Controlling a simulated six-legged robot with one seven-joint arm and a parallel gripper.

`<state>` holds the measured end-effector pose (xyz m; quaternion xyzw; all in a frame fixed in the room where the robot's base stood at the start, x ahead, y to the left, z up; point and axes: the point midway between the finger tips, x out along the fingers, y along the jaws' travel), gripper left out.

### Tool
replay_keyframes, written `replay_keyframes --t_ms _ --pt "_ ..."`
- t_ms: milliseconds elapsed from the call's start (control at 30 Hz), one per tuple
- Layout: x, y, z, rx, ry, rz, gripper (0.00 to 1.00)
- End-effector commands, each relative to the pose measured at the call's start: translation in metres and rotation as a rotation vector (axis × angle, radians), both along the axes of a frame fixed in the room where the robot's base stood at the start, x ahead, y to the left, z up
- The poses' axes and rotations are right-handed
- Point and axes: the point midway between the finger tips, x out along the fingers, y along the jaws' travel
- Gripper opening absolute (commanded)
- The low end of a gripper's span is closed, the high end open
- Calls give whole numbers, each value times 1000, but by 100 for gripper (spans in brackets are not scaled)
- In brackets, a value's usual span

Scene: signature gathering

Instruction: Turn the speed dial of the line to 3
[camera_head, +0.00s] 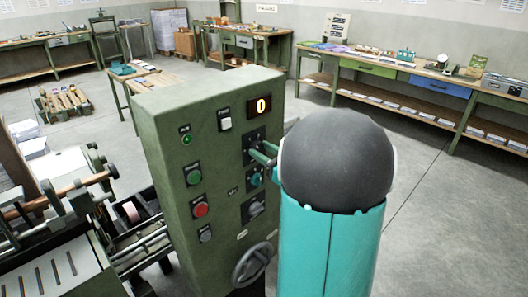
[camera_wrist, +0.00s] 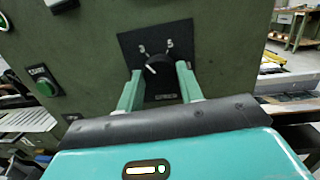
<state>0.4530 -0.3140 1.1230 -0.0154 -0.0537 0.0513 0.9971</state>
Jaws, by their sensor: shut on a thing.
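The speed dial (camera_wrist: 157,64) is a black knob with a white pointer mark on a dark square plate (camera_wrist: 180,30), seen in the wrist view. The pointer appears to aim left of the dial's centre. My gripper (camera_wrist: 159,69) has its two green fingers on either side of the knob and is shut on it. In the head view my gripper (camera_head: 265,153) reaches the plate on the green cabinet (camera_head: 165,115); the knob is mostly hidden there by the fingers.
The cabinet also carries a green lamp (camera_head: 186,139), a green button (camera_head: 193,177), a red button (camera_head: 200,209) and a handwheel (camera_head: 253,264). Machine rollers (camera_head: 75,185) stand at left. Workbenches (camera_head: 420,85) line the walls. The floor at right is clear.

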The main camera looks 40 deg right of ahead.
Motion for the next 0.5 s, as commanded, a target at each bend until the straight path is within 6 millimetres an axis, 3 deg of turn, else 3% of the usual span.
replay_keyframes --t_ms 500 --pt "-1 0 -1 104 5 -1 14"
